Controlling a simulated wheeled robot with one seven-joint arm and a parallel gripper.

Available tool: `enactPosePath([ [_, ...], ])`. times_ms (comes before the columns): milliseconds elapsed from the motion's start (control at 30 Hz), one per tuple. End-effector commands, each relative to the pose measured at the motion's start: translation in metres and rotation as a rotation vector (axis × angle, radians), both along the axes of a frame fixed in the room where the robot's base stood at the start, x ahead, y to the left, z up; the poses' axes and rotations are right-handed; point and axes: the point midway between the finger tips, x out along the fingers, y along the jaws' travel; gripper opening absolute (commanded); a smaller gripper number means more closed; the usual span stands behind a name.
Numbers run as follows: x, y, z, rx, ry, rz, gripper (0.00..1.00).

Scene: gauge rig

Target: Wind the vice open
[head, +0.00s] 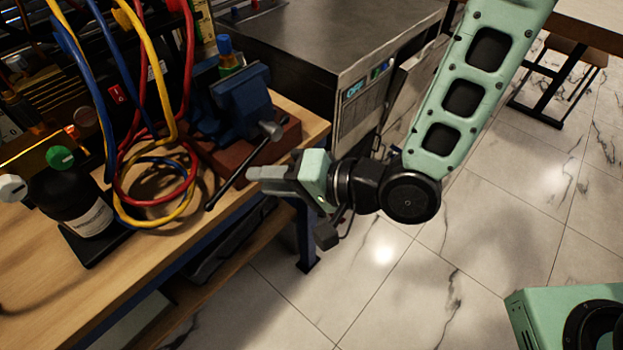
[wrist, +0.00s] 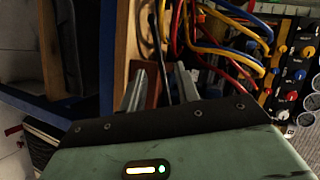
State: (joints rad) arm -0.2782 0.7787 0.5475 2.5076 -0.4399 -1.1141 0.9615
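The blue vice (head: 238,103) sits on a red-brown block (head: 262,142) at the bench's right end. Its black handle bar (head: 238,176) slants down and left from a grey screw end (head: 271,131). My gripper (head: 252,179) is just right of the bar's lower half, with its fingers pointing left toward it. In the wrist view my gripper (wrist: 162,80) shows two grey fingers spread apart. The dark bar (wrist: 160,45) appears in line with the gap between them. I cannot tell whether the fingers touch it; nothing looks clamped.
Red, yellow and blue cables (head: 160,190) loop over the wooden bench (head: 40,265) left of the vice. A black bottle (head: 80,205) stands at the left. A grey cabinet (head: 320,50) stands behind the vice.

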Motion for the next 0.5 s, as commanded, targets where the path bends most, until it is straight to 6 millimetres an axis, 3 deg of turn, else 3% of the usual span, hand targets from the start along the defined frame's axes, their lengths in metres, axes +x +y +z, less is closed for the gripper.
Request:
enactPosePath([
  [67, -0.004, -0.016, 0.008, -0.001, 0.002, -0.003, 0.32],
  [500, -0.009, -0.034, 0.019, 0.000, 0.003, 0.000, 0.32],
])
